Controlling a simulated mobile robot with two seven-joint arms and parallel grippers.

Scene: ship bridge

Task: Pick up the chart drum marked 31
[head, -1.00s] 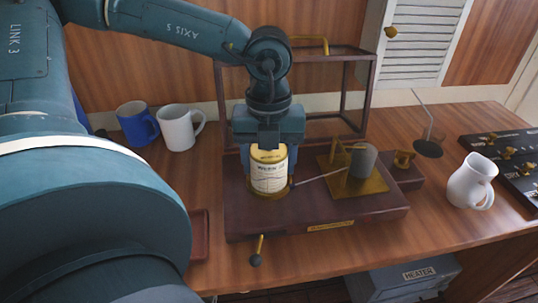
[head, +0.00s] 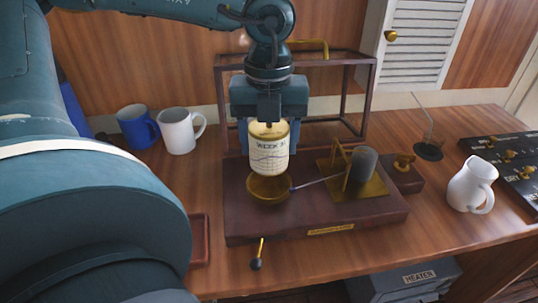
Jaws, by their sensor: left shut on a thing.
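The chart drum (head: 269,152) is a pale cream cylinder with a printed line and lettering that reads "WEEK 3" and a last digit I cannot make out fully. My left gripper (head: 269,135) is shut on it from above, with a finger at each side. The drum is upright, just above a round brass base (head: 268,187) on the dark wooden instrument plinth (head: 290,226). A thin pen arm (head: 316,182) reaches from the brass plate toward the round base. My right gripper is not in view.
A dark open frame (head: 366,95) stands behind the plinth. A blue mug (head: 136,128) and a white mug (head: 177,131) stand at the back left. A white jug (head: 470,186) and a black switch panel (head: 510,165) are at the right. A grey cylinder (head: 363,165) sits on the plinth.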

